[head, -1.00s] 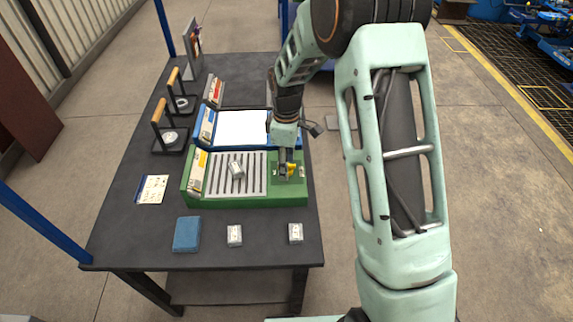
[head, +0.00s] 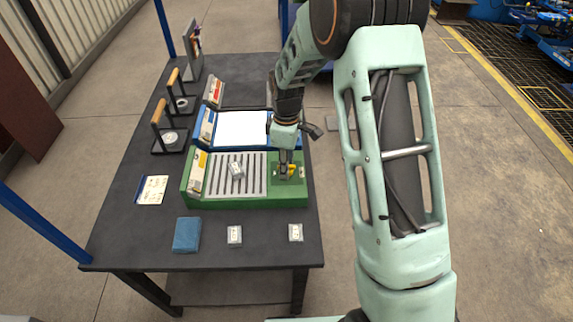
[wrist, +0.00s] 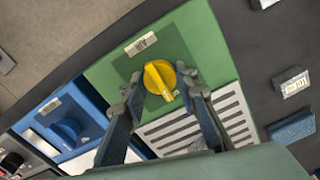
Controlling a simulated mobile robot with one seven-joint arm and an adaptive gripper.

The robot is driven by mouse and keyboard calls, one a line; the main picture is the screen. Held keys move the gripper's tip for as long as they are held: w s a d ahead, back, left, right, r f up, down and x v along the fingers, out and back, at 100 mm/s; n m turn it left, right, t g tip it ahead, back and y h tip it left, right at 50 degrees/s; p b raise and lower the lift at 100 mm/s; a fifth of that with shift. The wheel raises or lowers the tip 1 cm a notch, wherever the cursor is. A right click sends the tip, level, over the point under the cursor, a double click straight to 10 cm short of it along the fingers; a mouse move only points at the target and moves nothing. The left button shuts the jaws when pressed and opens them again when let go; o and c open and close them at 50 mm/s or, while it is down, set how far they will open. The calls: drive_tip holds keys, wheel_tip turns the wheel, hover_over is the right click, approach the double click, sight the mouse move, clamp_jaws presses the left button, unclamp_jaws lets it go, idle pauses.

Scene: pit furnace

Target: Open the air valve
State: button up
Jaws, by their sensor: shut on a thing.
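The air valve is a round yellow knob (wrist: 160,79) with a raised grip ridge, on the flat green panel of the green station (head: 248,203). A small label reading "AIR" (wrist: 141,43) sits beside it. In the wrist view the ridge runs slightly aslant. My gripper (wrist: 162,94) has one finger on each side of the knob and is shut on it. In the head view my gripper (head: 287,171) is at the right end of the green station and partly hides the yellow knob (head: 292,169).
A slotted grate (head: 215,176) with a small grey block (head: 236,170) lies left of the panel. Behind is a blue station (head: 208,143) with a blue knob (wrist: 68,129). A blue block (head: 187,234) and two small blocks lie in front. Two wooden-handled tools (head: 168,138) stand left.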

drive_tip(key=m, duration=0.4)
drive_tip(key=shift+m, duration=0.4)
drive_tip(key=m, duration=0.4)
drive_tip(key=shift+m+b, duration=0.4)
drive_tip(key=m, duration=0.4)
drive_tip(key=shift+m, duration=2)
drive_tip(key=shift+o, duration=0.2)
drive_tip(key=o, duration=1.1)
